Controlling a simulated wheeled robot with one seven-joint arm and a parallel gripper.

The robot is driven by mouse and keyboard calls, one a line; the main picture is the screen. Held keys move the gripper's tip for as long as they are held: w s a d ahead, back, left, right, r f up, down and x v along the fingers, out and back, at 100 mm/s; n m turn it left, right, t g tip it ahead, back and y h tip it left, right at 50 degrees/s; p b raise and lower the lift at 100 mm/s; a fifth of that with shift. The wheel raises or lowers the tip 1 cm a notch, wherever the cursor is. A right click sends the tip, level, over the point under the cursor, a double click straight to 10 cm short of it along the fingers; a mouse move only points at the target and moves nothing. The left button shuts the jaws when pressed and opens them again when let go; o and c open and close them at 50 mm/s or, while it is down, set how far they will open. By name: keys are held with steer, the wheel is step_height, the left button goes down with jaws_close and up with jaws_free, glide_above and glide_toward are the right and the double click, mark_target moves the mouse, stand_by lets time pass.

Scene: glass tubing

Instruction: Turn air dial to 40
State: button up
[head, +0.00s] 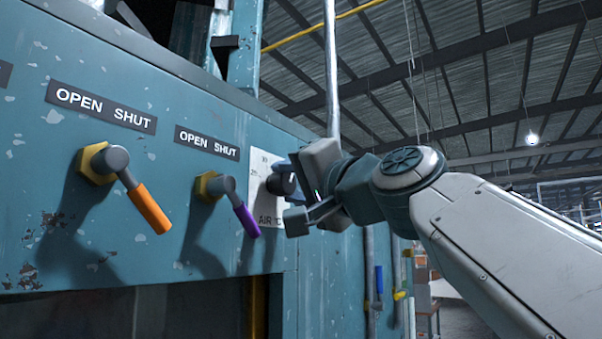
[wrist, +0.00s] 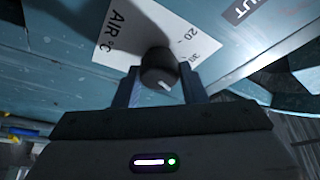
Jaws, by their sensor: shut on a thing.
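The air dial (head: 281,184) is a dark round knob on a white scale plate (head: 262,213) at the right end of the teal panel. In the wrist view the dial (wrist: 159,68) shows a short white mark on its face. The plate (wrist: 125,48) there reads "AIR °C", with 20 and 30 visible; the rest of the scale is hidden. My gripper (head: 299,192) reaches in from the right. In the wrist view my gripper (wrist: 160,80) has one finger on each side of the dial and is shut on it. The exact reading cannot be told.
Left of the dial are two valve levers under "OPEN SHUT" labels: one with a purple handle (head: 245,217), one with an orange handle (head: 149,208). A vertical metal pipe (head: 332,75) rises behind my gripper. Open hall lies to the right.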

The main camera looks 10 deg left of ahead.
stand_by(0.5)
steer(key=o, duration=1)
steer(key=shift+b+v, duration=3)
steer(key=shift+v, duration=3.95)
